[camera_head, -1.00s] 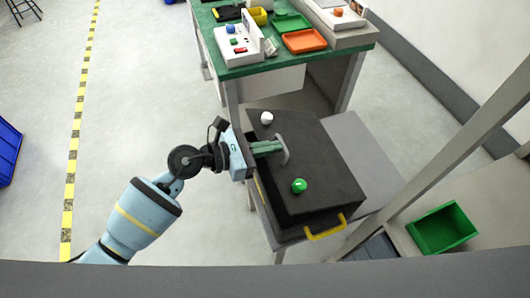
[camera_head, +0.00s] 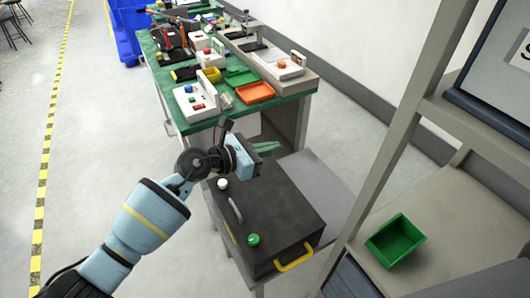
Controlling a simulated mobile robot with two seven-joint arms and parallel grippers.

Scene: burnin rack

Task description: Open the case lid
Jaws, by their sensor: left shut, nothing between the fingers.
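The black case (camera_head: 275,205) sits on a small stand below the work table, and its lid looks shut. A grey handle (camera_head: 235,211) stands on the lid near its left side. A white knob (camera_head: 222,183) and a green knob (camera_head: 253,239) are on the same side, and a yellow handle (camera_head: 295,258) is on the near face. My left gripper (camera_head: 269,149) is shut and empty above the far end of the case, apart from the grey handle. My right gripper is not in view.
The green-topped table (camera_head: 208,117) behind the case carries a white device (camera_head: 197,100), an orange tray (camera_head: 255,93) and other items. A grey shelf frame with a green bin (camera_head: 395,240) stands at the right. Open floor lies at the left.

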